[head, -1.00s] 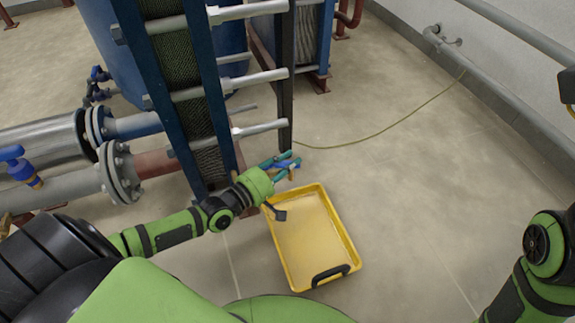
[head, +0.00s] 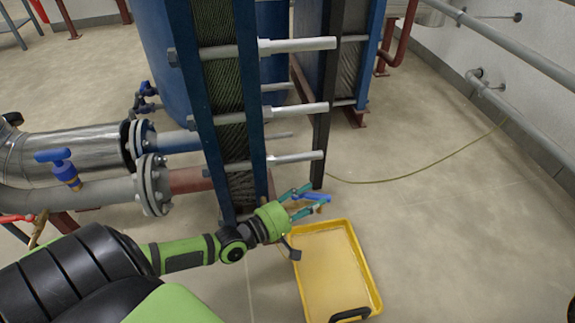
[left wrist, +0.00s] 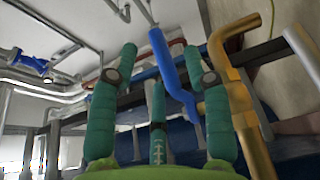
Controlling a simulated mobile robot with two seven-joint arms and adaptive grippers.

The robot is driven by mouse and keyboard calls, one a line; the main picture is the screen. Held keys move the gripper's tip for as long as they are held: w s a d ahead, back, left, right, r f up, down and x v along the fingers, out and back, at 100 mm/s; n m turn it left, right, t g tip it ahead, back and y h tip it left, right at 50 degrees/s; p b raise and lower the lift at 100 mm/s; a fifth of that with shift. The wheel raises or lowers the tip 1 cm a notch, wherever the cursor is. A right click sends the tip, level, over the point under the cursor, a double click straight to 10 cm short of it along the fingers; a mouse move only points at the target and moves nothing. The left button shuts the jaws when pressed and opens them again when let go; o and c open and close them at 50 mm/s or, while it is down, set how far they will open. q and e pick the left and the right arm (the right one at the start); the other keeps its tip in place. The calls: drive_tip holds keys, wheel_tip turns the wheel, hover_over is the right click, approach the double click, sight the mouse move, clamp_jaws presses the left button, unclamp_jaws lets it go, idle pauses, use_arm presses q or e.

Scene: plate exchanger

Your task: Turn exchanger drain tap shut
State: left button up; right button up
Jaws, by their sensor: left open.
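The drain tap has a blue lever (head: 325,198) low by the foot of the plate exchanger (head: 232,110), above a yellow tray. My left gripper (head: 307,201) is at the tap, with its teal fingers open. In the left wrist view the blue lever (left wrist: 163,62) runs between the open fingers (left wrist: 162,65), closer to the right one. The brass tap body (left wrist: 236,95) stands just right of that finger, partly hidden by it. I cannot tell whether a finger touches the lever. My right gripper is out of view.
The yellow tray (head: 296,262) lies on the floor below the gripper. Grey bolts (head: 295,108) jut from the exchanger above it. A flanged pipe (head: 110,192) with a blue-handled valve (head: 62,165) is at left. Open floor (head: 440,230) lies to the right.

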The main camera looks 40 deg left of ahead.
use_arm(q)
drive_tip(key=v, duration=0.9)
drive_tip(key=shift+a, duration=0.1)
